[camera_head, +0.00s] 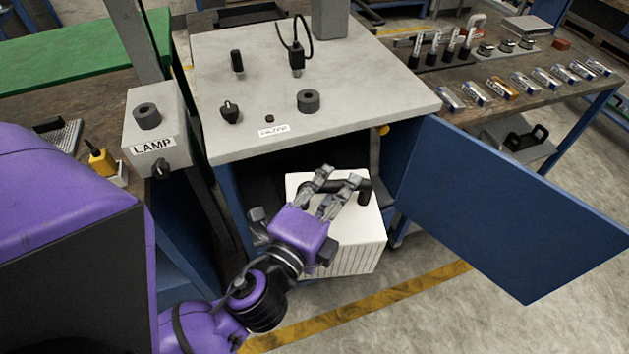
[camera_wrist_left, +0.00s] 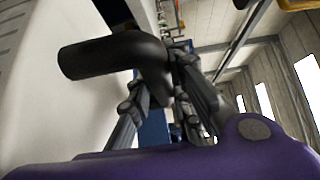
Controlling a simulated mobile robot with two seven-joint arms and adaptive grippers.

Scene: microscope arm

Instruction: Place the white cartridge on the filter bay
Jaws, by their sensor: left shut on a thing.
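The white cartridge (camera_head: 352,232) is a white box with a ribbed front and a black handle (camera_head: 366,190) on it. It stands at the mouth of the filter bay (camera_head: 258,180), the dark opening of a blue cabinet under a grey top labelled FILTER. How far it sits inside is unclear. My left gripper (camera_head: 339,180) is shut on the handle. In the left wrist view the black bent handle (camera_wrist_left: 110,56) lies between the fingers, with the cartridge's white side (camera_wrist_left: 60,115) at left. My right gripper is not in view.
The blue cabinet door (camera_head: 510,215) stands open to the right. A grey LAMP box (camera_head: 155,125) stands left of the cabinet. The grey top (camera_head: 360,80) bears knobs and a cable. A bench (camera_head: 530,110) with small items is at right. Floor shows in front.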

